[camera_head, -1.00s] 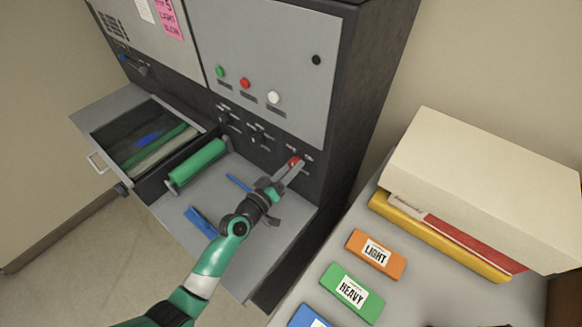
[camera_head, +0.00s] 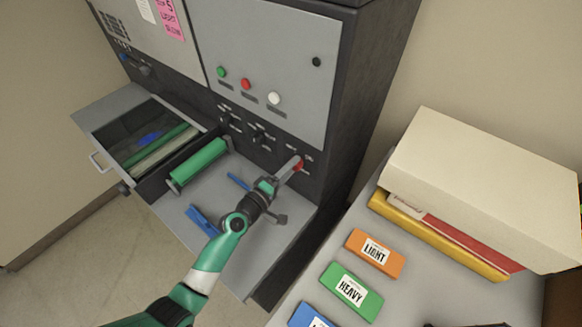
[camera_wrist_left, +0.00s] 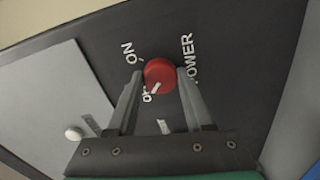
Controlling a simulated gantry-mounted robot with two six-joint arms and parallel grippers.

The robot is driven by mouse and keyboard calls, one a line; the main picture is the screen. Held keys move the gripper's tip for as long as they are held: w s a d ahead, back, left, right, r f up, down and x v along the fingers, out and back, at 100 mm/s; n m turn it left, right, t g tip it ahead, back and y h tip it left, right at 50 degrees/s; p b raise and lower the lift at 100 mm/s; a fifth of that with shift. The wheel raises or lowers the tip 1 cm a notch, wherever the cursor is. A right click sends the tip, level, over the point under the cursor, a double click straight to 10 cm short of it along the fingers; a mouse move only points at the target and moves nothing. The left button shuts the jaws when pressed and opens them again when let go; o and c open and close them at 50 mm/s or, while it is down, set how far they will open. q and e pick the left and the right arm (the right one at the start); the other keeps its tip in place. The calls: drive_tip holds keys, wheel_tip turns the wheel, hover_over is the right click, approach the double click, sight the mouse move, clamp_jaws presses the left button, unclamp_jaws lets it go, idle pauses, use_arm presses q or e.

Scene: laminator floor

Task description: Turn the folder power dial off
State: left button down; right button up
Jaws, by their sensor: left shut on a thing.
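The red power dial (camera_head: 299,167) sits on the dark lower panel of the machine, at the right end of a row of controls. In the left wrist view the dial (camera_wrist_left: 159,70) is round, with a white mark pointing toward a partly hidden label that starts with "O". The "ON" label (camera_wrist_left: 128,53) and the "POWER" label (camera_wrist_left: 190,60) show beside it. My left gripper (camera_head: 292,165) is shut on the dial, one finger on each side, as the wrist view shows (camera_wrist_left: 160,82). My right gripper is not in view.
A grey shelf (camera_head: 225,265) with blue pieces lies below the panel, beside a green roller (camera_head: 198,163) and an open drawer (camera_head: 110,100). Green, red and white buttons are above. A side table at right holds labelled blocks (camera_head: 375,254) and stacked boxes (camera_head: 480,190).

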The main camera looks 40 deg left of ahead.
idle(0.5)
use_arm(q)
drive_tip(key=shift+c, duration=1.4)
unclamp_jaws()
drive_tip(key=s+d, duration=0.1)
drive_tip(key=s, duration=1)
drive_tip(key=shift+s+d+r, duration=0.15)
drive_tip(key=shift+s+r, duration=0.05)
drive_tip(key=shift+s, duration=0.1)
